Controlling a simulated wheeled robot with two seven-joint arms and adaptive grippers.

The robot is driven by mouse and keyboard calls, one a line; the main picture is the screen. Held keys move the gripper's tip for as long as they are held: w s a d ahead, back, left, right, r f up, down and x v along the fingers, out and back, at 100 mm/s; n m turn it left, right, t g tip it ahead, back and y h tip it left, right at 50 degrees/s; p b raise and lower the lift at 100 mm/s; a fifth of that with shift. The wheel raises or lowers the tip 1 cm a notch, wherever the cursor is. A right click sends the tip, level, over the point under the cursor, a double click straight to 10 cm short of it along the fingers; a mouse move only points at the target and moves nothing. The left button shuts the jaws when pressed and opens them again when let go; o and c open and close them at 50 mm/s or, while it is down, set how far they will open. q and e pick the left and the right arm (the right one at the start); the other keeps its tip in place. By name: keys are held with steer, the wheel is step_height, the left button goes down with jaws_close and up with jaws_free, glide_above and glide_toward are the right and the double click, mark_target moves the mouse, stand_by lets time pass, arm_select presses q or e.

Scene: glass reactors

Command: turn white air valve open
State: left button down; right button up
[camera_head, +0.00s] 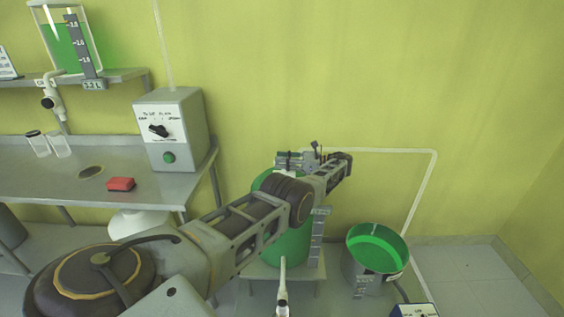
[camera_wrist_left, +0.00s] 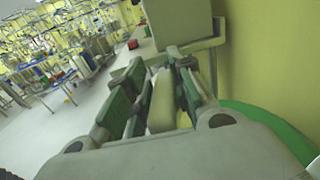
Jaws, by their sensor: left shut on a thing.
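My left gripper (camera_head: 293,161) is at the top of the green vessel (camera_head: 288,248), close to the yellow wall. In the left wrist view its two green-padded fingers (camera_wrist_left: 158,92) are shut on a white piece (camera_wrist_left: 163,102), which I take to be the white air valve. The valve is mostly hidden behind the gripper in the head view, so its turn angle cannot be told. A white pipe (camera_head: 395,151) runs right from behind the gripper along the wall, then down. My right gripper is not in view.
A grey control box (camera_head: 188,130) with a black knob and a red block (camera_head: 121,184) stand on the metal table (camera_head: 60,180) at left. A green-lined bucket (camera_head: 378,246) stands right of the vessel. The wall area above the gripper is clear.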

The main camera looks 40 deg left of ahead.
arm_select(q)
steer(key=shift+w+d+f, duration=0.1)
steer(key=shift+d+f, duration=0.1)
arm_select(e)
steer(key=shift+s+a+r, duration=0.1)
arm_select(q)
steer(key=shift+f, duration=0.1)
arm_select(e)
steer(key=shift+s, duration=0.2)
arm_select(q)
steer(key=c, duration=1.6)
jaws_free()
steer(key=shift+d, duration=0.1)
steer(key=shift+o, duration=1.4)
steer(key=shift+w+d, duration=0.2)
steer(key=shift+w, duration=0.1)
steer(key=shift+s+a, duration=0.2)
steer(key=shift+a, duration=0.1)
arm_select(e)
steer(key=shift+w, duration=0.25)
arm_select(q)
steer(key=shift+s+a+r+p, duration=0.1)
steer(key=shift+a+r+p, duration=0.1)
steer(key=shift+a+p, duration=0.2)
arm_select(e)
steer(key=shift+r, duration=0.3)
